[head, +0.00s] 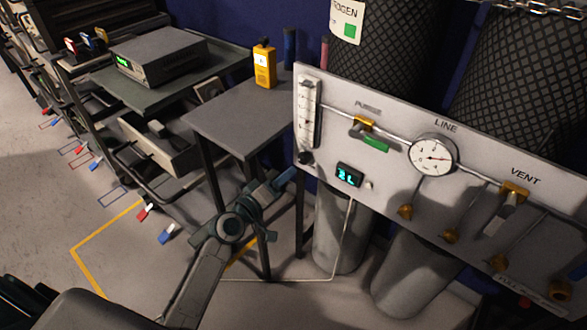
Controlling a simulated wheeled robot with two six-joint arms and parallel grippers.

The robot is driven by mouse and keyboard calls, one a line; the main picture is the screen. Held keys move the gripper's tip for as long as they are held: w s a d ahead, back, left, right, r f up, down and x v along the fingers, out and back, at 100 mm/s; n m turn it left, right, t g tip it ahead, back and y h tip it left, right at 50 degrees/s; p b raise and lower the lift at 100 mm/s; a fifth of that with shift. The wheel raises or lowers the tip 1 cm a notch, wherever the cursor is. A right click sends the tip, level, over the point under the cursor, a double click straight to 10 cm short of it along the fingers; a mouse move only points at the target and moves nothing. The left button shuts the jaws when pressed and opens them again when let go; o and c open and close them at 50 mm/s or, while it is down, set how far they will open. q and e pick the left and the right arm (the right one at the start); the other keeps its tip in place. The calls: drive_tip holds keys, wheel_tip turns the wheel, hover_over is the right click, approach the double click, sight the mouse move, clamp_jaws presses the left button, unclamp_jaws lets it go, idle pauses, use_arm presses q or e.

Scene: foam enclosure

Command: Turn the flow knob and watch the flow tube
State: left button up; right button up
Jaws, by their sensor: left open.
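The flow tube (309,108) is a clear upright tube with a scale at the left end of the grey gas panel (395,185). The dark flow knob (305,158) sits just below it. My left gripper (287,180) is open and empty, below and left of the knob in the picture, and looks apart from it. The float level inside the tube is too small to read. A small display (349,175) with cyan digits sits right of the knob. My right gripper is not in view.
The panel also carries a round gauge (433,156), a purge valve (364,124) and a vent valve (514,192). Gas cylinders (520,70) stand behind it. A small grey table (240,112) with a yellow meter (264,65) stands left of the panel.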

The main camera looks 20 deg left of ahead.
use_arm(q)
drive_tip(key=v, duration=0.2)
drive_tip(key=shift+s+a, duration=0.15)
drive_tip(key=shift+s, duration=0.2)
